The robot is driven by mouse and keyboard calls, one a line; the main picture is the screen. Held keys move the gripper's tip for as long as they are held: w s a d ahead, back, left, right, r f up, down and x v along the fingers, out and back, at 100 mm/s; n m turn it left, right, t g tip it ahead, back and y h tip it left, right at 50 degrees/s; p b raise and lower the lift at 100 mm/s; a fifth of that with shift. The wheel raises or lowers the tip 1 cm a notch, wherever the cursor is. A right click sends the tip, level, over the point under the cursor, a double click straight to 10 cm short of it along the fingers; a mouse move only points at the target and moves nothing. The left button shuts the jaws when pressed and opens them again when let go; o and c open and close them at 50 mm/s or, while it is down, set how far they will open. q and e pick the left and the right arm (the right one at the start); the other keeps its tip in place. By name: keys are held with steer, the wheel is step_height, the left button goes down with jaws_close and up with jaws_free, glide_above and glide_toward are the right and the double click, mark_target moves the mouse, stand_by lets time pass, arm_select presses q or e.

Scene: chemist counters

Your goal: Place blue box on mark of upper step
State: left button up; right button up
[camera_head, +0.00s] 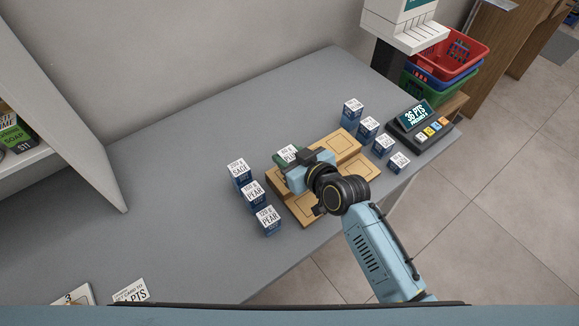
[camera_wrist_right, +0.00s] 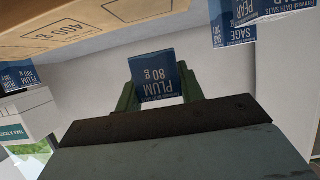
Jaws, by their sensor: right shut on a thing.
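The wooden step stand (camera_head: 343,140) sits on the grey counter, with outlined square marks on its steps. It also shows at the top of the right wrist view (camera_wrist_right: 100,18), where one mark reads 400 g. My right gripper (camera_head: 287,160) is over the stand's left part. It is shut on a blue box (camera_wrist_right: 157,78) labelled PLUM 80 g, one green finger on each side. The box's white top (camera_head: 287,152) shows in the head view. My gripper and wrist hide part of the stand, and I cannot tell whether the box touches a step. My left gripper is not in view.
Several blue boxes stand left of the stand, including a SAGE box (camera_head: 239,172) and a PEAR box (camera_head: 268,221). More blue boxes (camera_head: 368,127) stand to its right, near a display device (camera_head: 421,122) reading 36 PTS.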

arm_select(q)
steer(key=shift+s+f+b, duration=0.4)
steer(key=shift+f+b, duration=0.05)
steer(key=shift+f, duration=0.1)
arm_select(e)
steer(key=shift+f, duration=1.95)
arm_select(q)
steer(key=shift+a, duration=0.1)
arm_select(e)
steer(key=shift+f, duration=0.1)
steer(key=o, duration=1)
steer(key=shift+f, duration=0.1)
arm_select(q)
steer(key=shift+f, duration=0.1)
arm_select(e)
steer(key=shift+r, duration=0.25)
arm_select(q)
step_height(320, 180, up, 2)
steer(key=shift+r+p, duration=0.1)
steer(key=shift+p, duration=0.8)
arm_select(e)
steer(key=v, duration=1.2)
steer(key=shift+f, duration=0.15)
